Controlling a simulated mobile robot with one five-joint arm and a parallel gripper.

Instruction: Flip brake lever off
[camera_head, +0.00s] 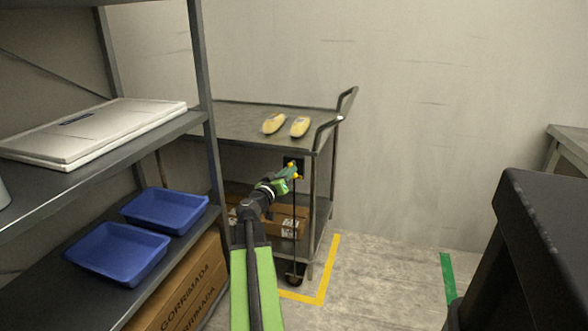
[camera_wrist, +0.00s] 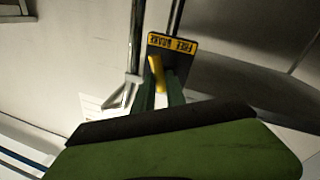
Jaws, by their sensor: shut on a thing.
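The yellow brake lever (camera_wrist: 157,72) stands in front of a dark plate (camera_wrist: 172,43) with a yellow label in the wrist view. The label reads FREE and BRAKE, turned over in the picture. My gripper (camera_wrist: 162,90) has its green fingers on either side of the lever's lower part and is shut on it. In the head view my gripper (camera_head: 291,172) is at the dark plate on the front of the grey cart (camera_head: 225,122), just below its top shelf. Yellow shows at the fingertips there. I cannot tell which word the lever points to.
Two yellow objects (camera_head: 300,127) lie on the cart top, and boxes (camera_head: 287,222) sit on its lower shelf. A shelf rack (camera_head: 205,75) with blue trays (camera_head: 165,209) stands close on the left. Floor is open to the right, before a black object (camera_head: 540,245).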

